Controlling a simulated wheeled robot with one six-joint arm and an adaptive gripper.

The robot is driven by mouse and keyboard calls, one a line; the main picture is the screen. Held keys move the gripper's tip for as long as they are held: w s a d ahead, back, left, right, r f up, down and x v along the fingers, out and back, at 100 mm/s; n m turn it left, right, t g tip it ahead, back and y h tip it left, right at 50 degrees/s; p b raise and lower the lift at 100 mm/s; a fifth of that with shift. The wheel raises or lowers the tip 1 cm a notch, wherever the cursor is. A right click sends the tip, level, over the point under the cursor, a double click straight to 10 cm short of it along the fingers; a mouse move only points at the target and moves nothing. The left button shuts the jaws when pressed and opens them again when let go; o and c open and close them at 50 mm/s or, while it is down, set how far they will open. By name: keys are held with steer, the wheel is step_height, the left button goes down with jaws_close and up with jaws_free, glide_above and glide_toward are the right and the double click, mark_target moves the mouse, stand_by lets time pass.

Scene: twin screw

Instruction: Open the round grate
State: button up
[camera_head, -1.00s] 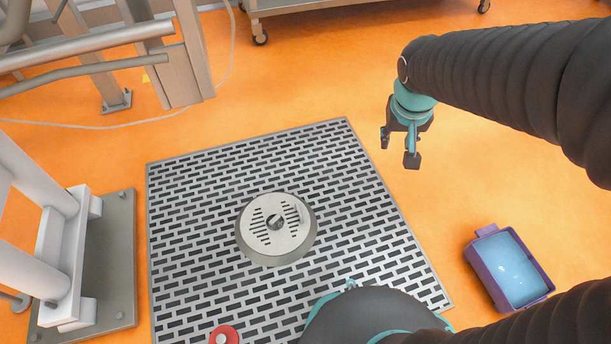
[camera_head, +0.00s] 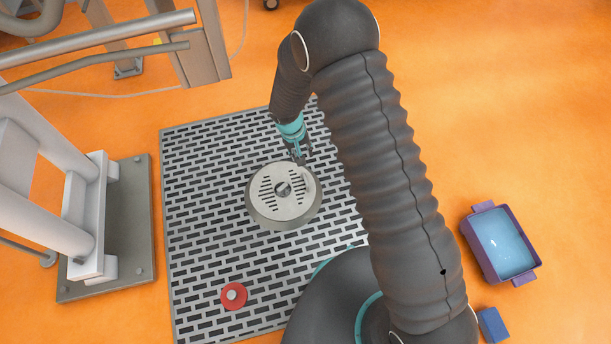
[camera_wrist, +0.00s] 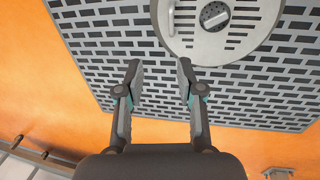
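The round grate (camera_head: 281,190) is a pale metal disc with slots and a small central knob, set on a raised round base in the slotted floor panel. It lies flat. In the wrist view the round grate (camera_wrist: 240,40) is at the top right, ahead of the fingertips. My gripper (camera_head: 300,158) is at the far edge of the grate in the head view. In the wrist view my gripper (camera_wrist: 158,75) has its two fingers well apart, with only floor panel between them. I cannot tell how high the fingers are above the grate.
The slotted floor panel (camera_head: 200,240) surrounds the grate. A red round piece (camera_head: 233,296) lies on it at the front. A purple tub of water (camera_head: 500,244) and a blue block (camera_head: 492,325) are on the orange floor at right. White pipes on a grey plate (camera_head: 125,235) stand at left.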

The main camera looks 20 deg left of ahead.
mark_target(306, 181)
steer(key=f, duration=1.1)
steer(key=d+f, duration=0.1)
steer(key=f, duration=0.4)
steer(key=shift+f, duration=0.3)
jaws_close()
